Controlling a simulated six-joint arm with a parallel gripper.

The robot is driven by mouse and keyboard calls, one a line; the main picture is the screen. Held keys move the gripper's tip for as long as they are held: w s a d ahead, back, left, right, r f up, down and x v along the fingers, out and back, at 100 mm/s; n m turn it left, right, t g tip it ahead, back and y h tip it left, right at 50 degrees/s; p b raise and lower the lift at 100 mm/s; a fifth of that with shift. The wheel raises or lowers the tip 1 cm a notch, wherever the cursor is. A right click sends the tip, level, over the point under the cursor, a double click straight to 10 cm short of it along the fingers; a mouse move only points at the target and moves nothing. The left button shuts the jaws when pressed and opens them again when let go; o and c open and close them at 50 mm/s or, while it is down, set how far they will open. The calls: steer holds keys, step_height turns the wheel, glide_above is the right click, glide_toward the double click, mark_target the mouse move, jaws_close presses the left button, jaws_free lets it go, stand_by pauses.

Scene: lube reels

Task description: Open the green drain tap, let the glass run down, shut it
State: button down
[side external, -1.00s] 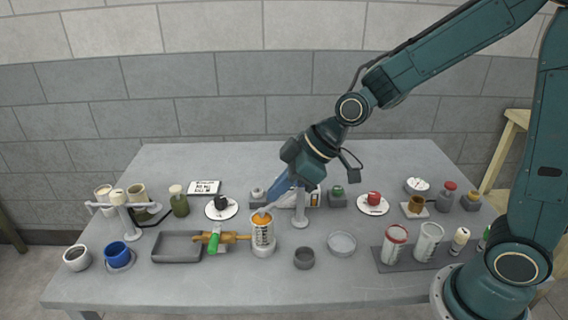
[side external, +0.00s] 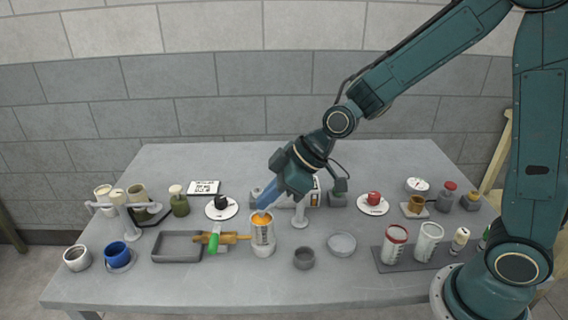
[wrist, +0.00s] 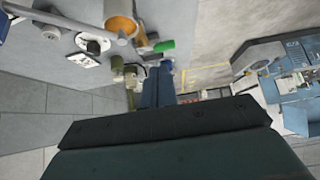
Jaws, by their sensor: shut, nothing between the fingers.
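The glass (side external: 263,238) is a pale marked cylinder with orange showing at its top, standing on a round base. A brass drain pipe (side external: 234,238) runs left from it towards the grey tray. The green tap handle (side external: 214,244) hangs down from the pipe at a slant. In the wrist view the glass (wrist: 120,22) is at the top and the green handle (wrist: 164,46) beside it. My gripper (side external: 262,206) has its blue fingers shut and empty, just above the glass's rim, apart from the tap. The fingers also show in the wrist view (wrist: 158,80).
A grey tray (side external: 155,254) lies left of the tap. A blue cup (side external: 117,254) and a white cup (side external: 77,258) stand further left. A dark cup (side external: 304,258) and a clear dish (side external: 342,243) are to the right. A post (side external: 300,215) stands close right of my gripper.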

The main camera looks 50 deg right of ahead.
glide_toward(216, 235)
step_height(216, 235, down, 5)
steer(key=a, duration=0.2)
steer(key=shift+w+a+f, duration=0.15)
steer(key=shift+w+a, duration=0.15)
steer(key=shift+w, duration=0.2)
steer(key=shift+w+a+f, duration=0.15)
steer(key=shift+w+a, duration=0.1)
steer(key=shift+w, duration=0.25)
steer(key=shift+w+a+m+t+h, duration=0.1)
steer(key=shift+a+m+t+h, duration=0.4)
steer(key=shift+m, duration=0.5)
steer(key=shift+w+a+m+t+h, duration=0.3)
steer(key=shift+a+m+h, duration=0.45)
steer(key=shift+m, duration=0.45)
steer(key=w+m+h, duration=0.1)
steer(key=m+h, duration=0.1)
steer(key=m, duration=0.2)
steer(key=w+a+m+h, duration=0.1)
steer(key=w+m+h, duration=0.1)
steer(key=m+h, duration=0.1)
steer(key=w+a+m+h, duration=0.1)
steer(key=w+m+h, duration=0.1)
steer(key=m, duration=0.2)
steer(key=shift+m+g+h, duration=0.35)
steer(key=shift+m+g, duration=0.05)
steer(key=shift+d, duration=0.1)
